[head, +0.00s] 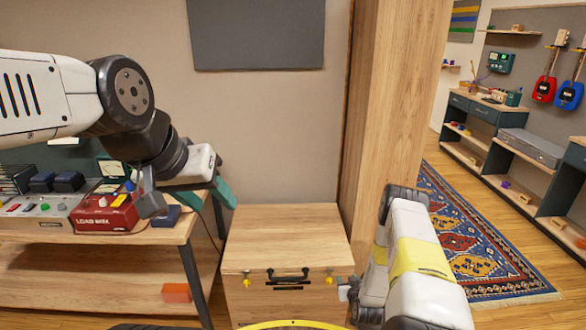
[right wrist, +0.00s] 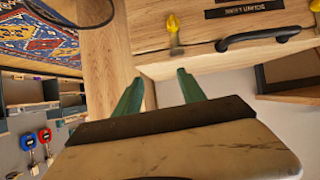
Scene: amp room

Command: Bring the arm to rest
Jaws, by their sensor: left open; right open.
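My left gripper (head: 218,206) is at the end of the arm from the left. Its green fingers are apart with nothing between them, in front of the bench's right end. My right arm (head: 415,255) is bent low at the right of the wooden chest (head: 285,235); its gripper is mostly hidden in the head view. In the right wrist view the right gripper (right wrist: 160,88) has its green fingers apart and empty, near the chest's front edge. The chest's black handle (head: 288,274) and yellow latches show; the handle also shows in the right wrist view (right wrist: 265,38).
A bench (head: 140,236) with a red box (head: 104,210) marked "LOAD BANK" stands left, under my left arm. A wooden post (head: 385,110) rises behind my right arm. A patterned rug (head: 475,240) and shelves (head: 520,150) lie beyond it. An orange block (head: 176,293) sits on the bench's lower shelf.

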